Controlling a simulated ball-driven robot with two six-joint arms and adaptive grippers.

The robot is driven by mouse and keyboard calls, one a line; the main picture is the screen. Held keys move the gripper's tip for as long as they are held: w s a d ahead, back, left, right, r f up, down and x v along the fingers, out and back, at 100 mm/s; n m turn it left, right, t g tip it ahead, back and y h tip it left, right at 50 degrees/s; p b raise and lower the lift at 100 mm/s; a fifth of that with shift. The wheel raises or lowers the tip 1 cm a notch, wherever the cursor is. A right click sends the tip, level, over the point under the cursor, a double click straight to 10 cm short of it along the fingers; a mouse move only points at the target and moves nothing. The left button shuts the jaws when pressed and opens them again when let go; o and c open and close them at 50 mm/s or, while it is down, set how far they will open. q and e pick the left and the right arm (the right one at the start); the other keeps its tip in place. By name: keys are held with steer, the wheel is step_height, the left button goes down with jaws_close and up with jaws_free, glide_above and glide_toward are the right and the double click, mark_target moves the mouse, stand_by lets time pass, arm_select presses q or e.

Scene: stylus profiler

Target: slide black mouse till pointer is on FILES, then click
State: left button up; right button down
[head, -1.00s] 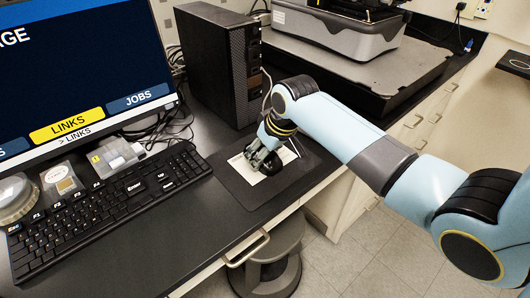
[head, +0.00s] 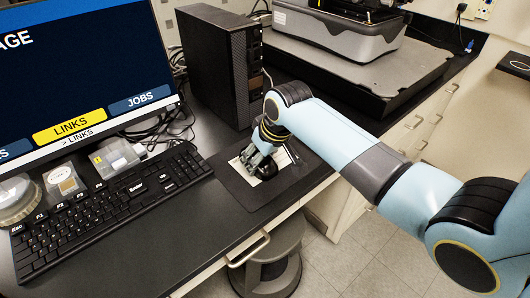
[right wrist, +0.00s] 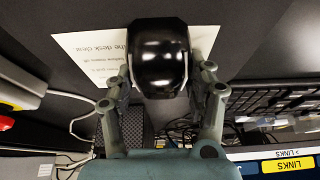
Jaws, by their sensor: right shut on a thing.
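The black mouse (head: 265,165) lies on the dark mat (head: 236,187) on the desk, partly over a white printed sheet (head: 289,157). My right gripper (head: 262,160) is shut on the mouse. In the right wrist view the mouse (right wrist: 158,58) sits between the two grey fingers of my right gripper (right wrist: 160,85). The monitor (head: 85,75) shows a yellow LINKS button (head: 70,127) with "> LINKS" under it and a blue JOBS button (head: 140,100) to its right. No FILES label or pointer arrow is visible on the part of the screen in view. My left gripper is not in view.
A black keyboard (head: 110,208) lies left of the mat. A black computer tower (head: 218,65) stands behind the mat. The desk's front edge is close to the mat, with a stool (head: 270,255) below. A grey instrument (head: 340,30) stands at the back right.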

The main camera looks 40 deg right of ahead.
mark_target(238, 175)
steer(key=shift+s+a+p, duration=0.15)
steer(key=shift+a+p, duration=0.35)
steer(key=shift+a, duration=1)
steer(key=shift+s+a+p, duration=0.1)
steer(key=shift+a+p, duration=0.35)
steer(key=shift+a, duration=1)
steer(key=shift+c, duration=2)
jaws_free()
steer(key=shift+c, duration=0.4)
step_height(238, 175, up, 3)
steer(key=shift+w+p, duration=0.1)
steer(key=shift+p, duration=0.9)
steer(key=shift+r, duration=2)
